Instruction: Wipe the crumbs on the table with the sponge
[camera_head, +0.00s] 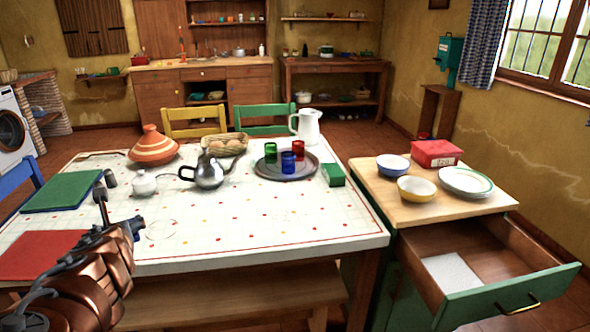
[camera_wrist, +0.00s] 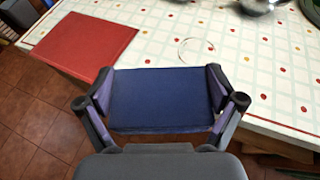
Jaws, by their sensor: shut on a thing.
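My gripper (camera_wrist: 162,98) is shut on a flat, dark blue block that looks like the sponge (camera_wrist: 160,100), held across between its two fingers. In the wrist view the sponge is in front of the near table edge, over the floor and part of the table's border. In the head view my gripper (camera_head: 133,226) is at the table's near left, and the sponge is mostly hidden. The table (camera_head: 290,240) has a white cloth with red and yellow dots. Crumbs cannot be told from these dots. A faint ring (camera_head: 160,230) shows on the cloth near my gripper.
A red mat (camera_head: 40,255) and green mat (camera_head: 62,191) lie at the left. A teapot (camera_head: 208,172), tagine (camera_head: 153,146), tray (camera_head: 262,174) with cups and green block (camera_head: 333,175) stand farther back. The front right is clear. An open drawer (camera_head: 520,290) juts out right.

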